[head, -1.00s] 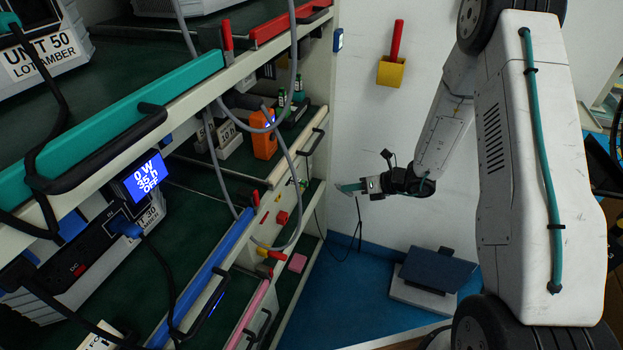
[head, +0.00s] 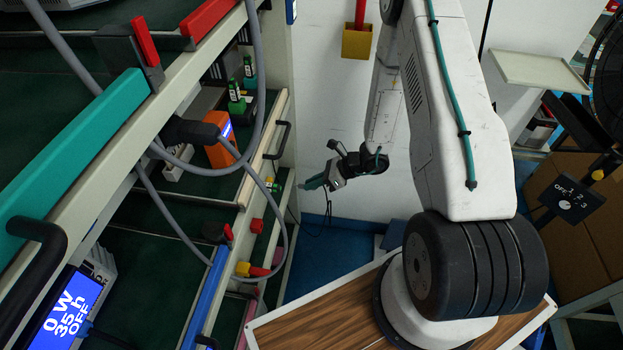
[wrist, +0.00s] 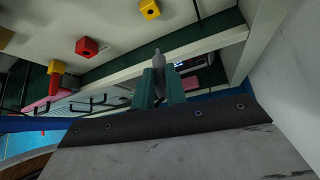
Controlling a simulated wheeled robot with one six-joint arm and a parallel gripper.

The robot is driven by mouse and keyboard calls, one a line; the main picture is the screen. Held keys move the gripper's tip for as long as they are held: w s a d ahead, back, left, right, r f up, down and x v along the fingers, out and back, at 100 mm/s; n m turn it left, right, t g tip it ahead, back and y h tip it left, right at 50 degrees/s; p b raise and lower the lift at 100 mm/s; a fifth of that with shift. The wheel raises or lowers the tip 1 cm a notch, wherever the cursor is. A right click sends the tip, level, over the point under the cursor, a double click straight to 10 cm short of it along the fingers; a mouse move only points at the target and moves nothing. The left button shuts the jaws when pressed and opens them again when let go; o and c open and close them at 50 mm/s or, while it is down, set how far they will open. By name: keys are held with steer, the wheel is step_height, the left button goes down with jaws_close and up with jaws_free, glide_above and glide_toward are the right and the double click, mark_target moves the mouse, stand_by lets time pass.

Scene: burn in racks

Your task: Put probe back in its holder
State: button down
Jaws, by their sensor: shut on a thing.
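My gripper (head: 312,183) has green fingers and reaches left toward the rack's front edge. In the wrist view, its fingers (wrist: 160,82) are shut on a slim grey probe (wrist: 158,58), whose tip sticks out beyond them. A thin black cable hangs below my gripper in the head view. A red block (wrist: 87,47) and a yellow block (wrist: 150,9), each with a dark hole, sit on the pale rack face. The red block (head: 257,225) also shows in the head view. A yellow block (head: 243,268) there has a red piece in it. I cannot tell which is the probe's holder.
The rack (head: 170,85) fills the left, with grey cables looping across its front. An orange meter (head: 219,139) stands on a shelf. A yellow wall box (head: 357,41) holds a red handle. A wood-topped surface (head: 330,315) lies below my arm.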

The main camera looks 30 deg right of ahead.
steer(key=shift+a, duration=0.15)
steer(key=shift+w+a, duration=0.85)
steer(key=shift+a, duration=0.3)
steer(key=shift+w+a, duration=0.8)
steer(key=shift+a, duration=0.35)
steer(key=shift+w+a, duration=0.7)
steer(key=shift+a, duration=0.3)
steer(key=c, duration=1.3)
jaws_free()
steer(key=shift+c, duration=0.2)
